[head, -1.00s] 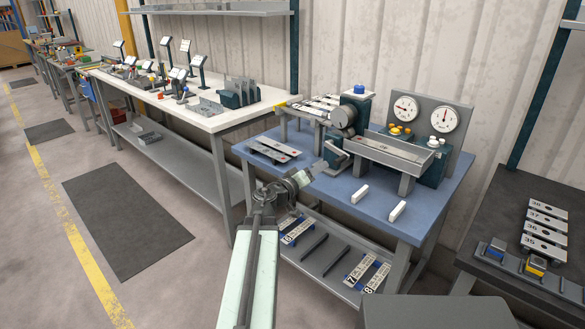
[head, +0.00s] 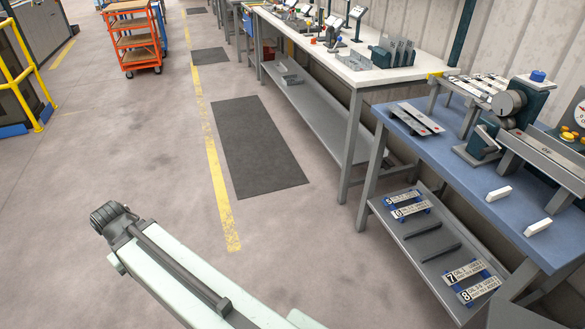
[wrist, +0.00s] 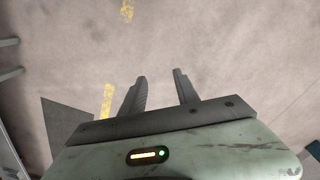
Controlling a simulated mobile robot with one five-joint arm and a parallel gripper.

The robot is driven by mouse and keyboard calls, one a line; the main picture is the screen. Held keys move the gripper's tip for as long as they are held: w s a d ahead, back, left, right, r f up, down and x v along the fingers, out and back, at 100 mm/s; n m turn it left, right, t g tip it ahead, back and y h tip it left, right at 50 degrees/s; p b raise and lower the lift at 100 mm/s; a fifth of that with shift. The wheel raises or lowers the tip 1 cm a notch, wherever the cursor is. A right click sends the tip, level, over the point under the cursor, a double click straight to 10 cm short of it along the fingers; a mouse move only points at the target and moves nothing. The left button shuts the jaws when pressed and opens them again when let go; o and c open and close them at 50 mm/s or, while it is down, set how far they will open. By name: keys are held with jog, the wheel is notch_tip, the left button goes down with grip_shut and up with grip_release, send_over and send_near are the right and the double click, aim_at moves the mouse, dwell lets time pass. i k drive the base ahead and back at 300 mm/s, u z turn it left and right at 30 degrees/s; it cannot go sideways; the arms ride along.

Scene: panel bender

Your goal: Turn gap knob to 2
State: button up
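At the right edge of the head view, a yellow knob (head: 570,134) sits beside a white dial (head: 580,113) that the frame cuts off. I cannot read which knob is for the gap. The panel bender (head: 518,105) stands on the blue bench, with a blue button on top and a grey trough in front. My gripper (wrist: 160,82) shows in the wrist view, open and empty over bare floor. In the head view my arm reaches out to the lower left, well away from the bench, and its fingers are hidden there.
The blue bench (head: 455,185) carries two white blocks and a small plate rack; its lower shelf (head: 432,262) holds numbered plates. A white workbench (head: 340,60) stands behind it. An orange cart (head: 133,45) and yellow railing (head: 25,75) are far left. The floor between is clear.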

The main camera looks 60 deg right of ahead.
aim_at(536, 76)
jog(key=z, duration=3.15)
